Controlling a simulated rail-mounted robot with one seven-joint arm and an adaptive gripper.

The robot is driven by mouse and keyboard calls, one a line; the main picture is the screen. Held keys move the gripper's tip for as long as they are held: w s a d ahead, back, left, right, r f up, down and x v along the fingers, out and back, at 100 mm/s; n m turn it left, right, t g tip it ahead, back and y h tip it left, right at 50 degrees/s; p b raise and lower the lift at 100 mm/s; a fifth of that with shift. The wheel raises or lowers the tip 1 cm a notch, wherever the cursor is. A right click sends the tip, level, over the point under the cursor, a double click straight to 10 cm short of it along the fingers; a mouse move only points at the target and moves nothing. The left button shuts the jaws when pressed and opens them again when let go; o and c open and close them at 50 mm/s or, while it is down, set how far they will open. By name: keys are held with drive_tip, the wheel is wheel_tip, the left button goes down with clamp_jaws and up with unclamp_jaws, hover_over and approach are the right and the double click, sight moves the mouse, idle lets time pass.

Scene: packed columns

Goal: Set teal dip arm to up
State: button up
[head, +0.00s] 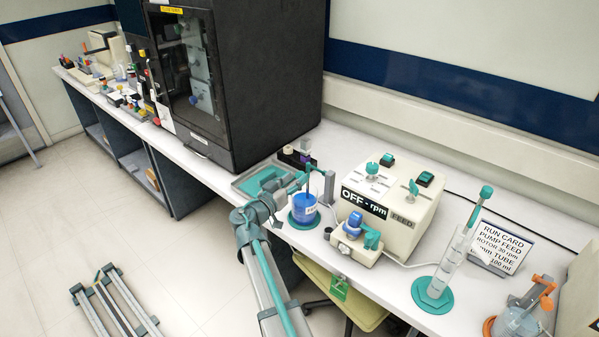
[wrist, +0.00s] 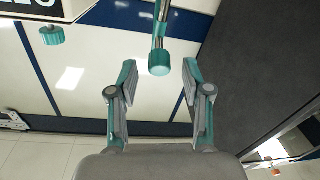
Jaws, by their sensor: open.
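In the wrist view a metal rod with a teal knob (wrist: 160,63) on its end, which looks like the teal dip arm, lies between and slightly beyond the fingertips. My gripper (wrist: 156,75) is open, with a finger on each side of the knob and clear gaps to both. In the head view my gripper (head: 299,181) is at the grey upright post (head: 329,187), above the blue pot (head: 304,208) on its teal base. There the dip arm is hard to tell from my gripper, and its tilt is unclear.
Right of the pot stands the cream pump box (head: 400,197) with an "OFF - rpm" display and teal knobs. A measuring cylinder (head: 447,262) and a run card (head: 501,246) stand farther right. A black cabinet (head: 240,80) rises behind on the left. A teal tray (head: 262,180) lies beside it.

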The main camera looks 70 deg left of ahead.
drive_tip(key=shift+p+x, duration=0.35)
drive_tip(key=shift+x, duration=1.05)
drive_tip(key=shift+d, duration=0.1)
clamp_jaws()
